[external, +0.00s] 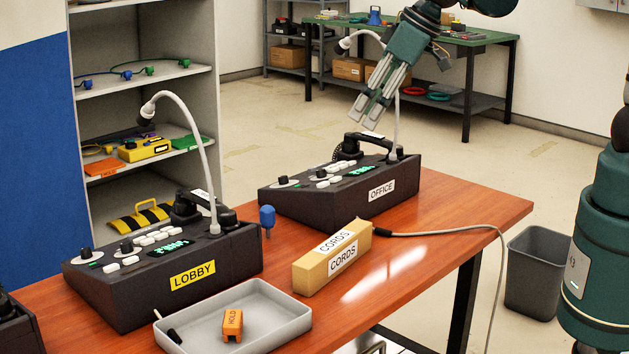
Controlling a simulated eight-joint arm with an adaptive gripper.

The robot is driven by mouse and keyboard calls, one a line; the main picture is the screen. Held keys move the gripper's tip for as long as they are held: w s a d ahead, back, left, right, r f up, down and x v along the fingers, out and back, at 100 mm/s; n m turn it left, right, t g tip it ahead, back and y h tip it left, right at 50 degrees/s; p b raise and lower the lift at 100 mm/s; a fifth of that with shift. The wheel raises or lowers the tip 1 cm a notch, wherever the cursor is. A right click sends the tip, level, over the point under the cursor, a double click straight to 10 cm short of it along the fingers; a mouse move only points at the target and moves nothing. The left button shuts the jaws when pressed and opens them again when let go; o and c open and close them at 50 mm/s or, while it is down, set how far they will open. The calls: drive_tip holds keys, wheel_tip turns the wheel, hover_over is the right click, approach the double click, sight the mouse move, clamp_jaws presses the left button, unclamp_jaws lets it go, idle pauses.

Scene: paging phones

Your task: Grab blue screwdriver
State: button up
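A small blue-handled object (267,215), which looks like the screwdriver, stands upright between the LOBBY phone and the OFFICE phone, with a thin shaft below the handle. Its lower end meets the orange-brown table, and I cannot tell what holds it up. My gripper (368,111) hangs in the air above the OFFICE phone, up and to the right of the blue handle, pointing down and left. Its two grey fingers look apart, with nothing between them.
The LOBBY phone (150,285) has a tall gooseneck microphone. The OFFICE phone (335,190) stands behind right. A CORDS box (325,272) and a grey tray (285,298) holding an orange HOLD block (232,324) lie in front. The table's right end (475,208) is mostly clear.

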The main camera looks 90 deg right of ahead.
drive_tip(key=w+d+f+m+p, duration=0.15)
drive_tip(key=w+d+f, duration=0.25)
drive_tip(key=w+f, duration=0.6)
drive_tip(key=m+g+h, duration=0.1)
drive_tip(key=m+g, duration=0.1)
drive_tip(key=m, duration=0.1)
hover_over(268, 207)
drive_tip(key=s+a, duration=0.1)
drive_tip(key=s, duration=0.1)
wheel_tip(268, 207, down, 11)
drive_tip(key=shift+s+a, duration=0.15)
drive_tip(key=shift+a, duration=0.05)
drive_tip(key=shift+n, duration=0.25)
drive_tip(key=shift+x, duration=1.25)
drive_tip(key=shift+x, duration=2.6)
drive_tip(key=shift+d+r, duration=0.1)
drive_tip(key=shift+d, duration=0.05)
drive_tip(key=c, duration=1)
